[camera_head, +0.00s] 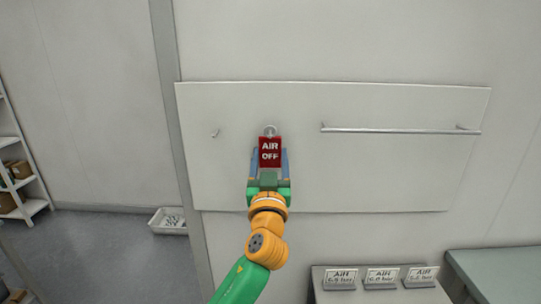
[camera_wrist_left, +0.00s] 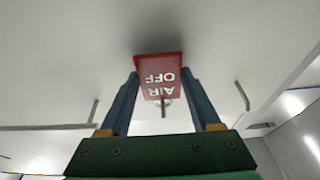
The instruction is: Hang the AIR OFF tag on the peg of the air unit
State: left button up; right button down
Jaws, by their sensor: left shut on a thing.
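The red AIR OFF tag (camera_head: 270,153) is upright in front of a white wall panel, its white lettering facing the head camera. My left gripper (camera_head: 270,151) is shut on the tag, with one blue finger on each side. A pale ring (camera_head: 270,131) shows at the tag's top edge; I cannot tell whether it is around anything. In the left wrist view the tag (camera_wrist_left: 160,72) appears upside down between the fingers, with a small grey part just below its lettered edge. A small peg (camera_head: 215,133) sticks out of the panel to the left of the tag, apart from it. My right gripper is not in view.
The white panel (camera_head: 350,180) carries a horizontal metal rail (camera_head: 400,130) on the right. Several small AIR signs (camera_head: 381,277) stand on a surface at the lower right. A white bin (camera_head: 168,222) is on the floor, left. The panel between tag and rail is clear.

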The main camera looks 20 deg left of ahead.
pick_arm(q)
jog(key=s+d, duration=0.1)
jog(key=s, duration=0.5)
jog(key=shift+d+p, duration=0.3)
jog(key=shift+d, duration=0.05)
dwell(0.3)
dwell(0.3)
